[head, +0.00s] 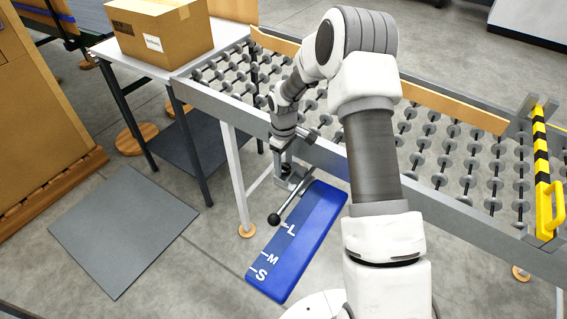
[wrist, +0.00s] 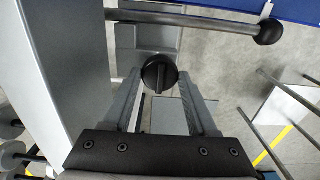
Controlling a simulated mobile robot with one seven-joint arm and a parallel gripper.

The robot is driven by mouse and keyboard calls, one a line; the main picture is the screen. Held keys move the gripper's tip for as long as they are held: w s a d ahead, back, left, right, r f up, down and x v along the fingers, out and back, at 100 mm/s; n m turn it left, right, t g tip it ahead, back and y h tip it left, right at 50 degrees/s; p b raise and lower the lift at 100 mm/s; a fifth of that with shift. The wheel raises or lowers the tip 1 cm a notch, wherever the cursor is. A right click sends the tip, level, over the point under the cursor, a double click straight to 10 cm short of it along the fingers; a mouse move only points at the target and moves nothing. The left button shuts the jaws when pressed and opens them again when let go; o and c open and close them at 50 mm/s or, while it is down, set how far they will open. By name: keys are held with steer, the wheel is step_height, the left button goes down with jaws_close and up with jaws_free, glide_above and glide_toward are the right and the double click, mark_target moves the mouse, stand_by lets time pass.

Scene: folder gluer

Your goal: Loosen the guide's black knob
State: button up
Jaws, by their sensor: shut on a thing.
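The guide's black knob (wrist: 160,74) is round with a raised bar across its face. In the wrist view it sits between the two grey fingers of my gripper (wrist: 161,80), which is shut on it. In the head view my gripper (head: 285,149) points down at the guide's bracket beside the conveyor rail, and the knob is mostly hidden there. A metal rod with a black ball end (head: 273,218) reaches out from the bracket over the blue scale plate (head: 312,228), pointing near the L mark. The rod also crosses the top of the wrist view (wrist: 200,20).
The roller conveyor (head: 450,150) runs along the right, with a yellow-and-black striped bar (head: 541,160) at its end. A cardboard box (head: 160,35) stands on the white table (head: 110,50) at the upper left. A grey mat (head: 122,228) lies on the floor.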

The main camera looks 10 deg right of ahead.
mark_target(284, 165)
stand_by(0.4)
steer(key=o, duration=1.4)
step_height(284, 165, up, 18)
steer(key=shift+f+p, duration=0.25)
steer(key=shift+p, duration=0.35)
